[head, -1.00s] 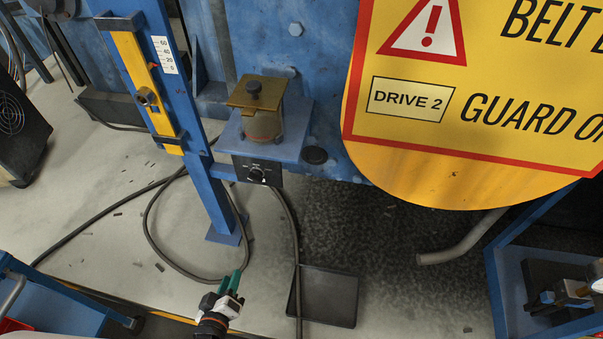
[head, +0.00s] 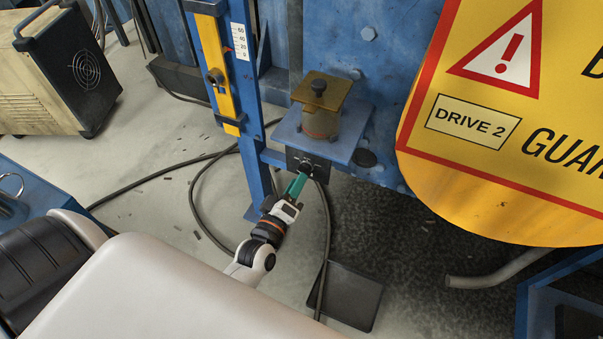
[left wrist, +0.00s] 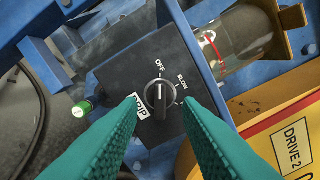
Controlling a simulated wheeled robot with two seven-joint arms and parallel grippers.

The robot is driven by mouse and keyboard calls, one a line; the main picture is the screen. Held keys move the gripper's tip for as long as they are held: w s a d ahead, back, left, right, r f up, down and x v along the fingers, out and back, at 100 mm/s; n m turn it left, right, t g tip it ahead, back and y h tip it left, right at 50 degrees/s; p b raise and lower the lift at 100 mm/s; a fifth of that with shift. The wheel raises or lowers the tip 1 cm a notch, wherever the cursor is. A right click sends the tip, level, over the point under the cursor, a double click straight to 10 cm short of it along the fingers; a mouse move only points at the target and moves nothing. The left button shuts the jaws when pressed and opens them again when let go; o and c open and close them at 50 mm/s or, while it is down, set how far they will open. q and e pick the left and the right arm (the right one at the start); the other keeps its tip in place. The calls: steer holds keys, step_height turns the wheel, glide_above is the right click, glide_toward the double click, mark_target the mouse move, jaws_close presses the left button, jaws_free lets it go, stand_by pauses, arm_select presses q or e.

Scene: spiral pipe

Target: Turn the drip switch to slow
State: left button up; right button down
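The drip switch is a black round knob (left wrist: 160,97) on a dark box face, seen in the left wrist view. Its white pointer line stands near OFF; SLOW is printed to the right of OFF. A DRIP label (left wrist: 139,112) is partly covered by a finger. My left gripper (left wrist: 162,105) has green fingers, open, one on each side of the knob; I cannot tell if they touch it. In the head view my left gripper (head: 296,186) is in front of the switch box (head: 302,160) and hides most of the knob. My right gripper is out of view.
The glass oil cup (head: 320,122) with a brass lid stands on the blue bracket above the box. A yellow guard (head: 500,215) is at right. A black tray (head: 347,296) and cables lie on the floor.

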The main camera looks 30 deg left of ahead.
mark_target(306, 169)
arm_select(q)
steer(key=shift+w+a, duration=0.1)
steer(key=shift+w, duration=1.5)
steer(key=c, duration=0.6)
steer(key=shift+c, duration=0.2)
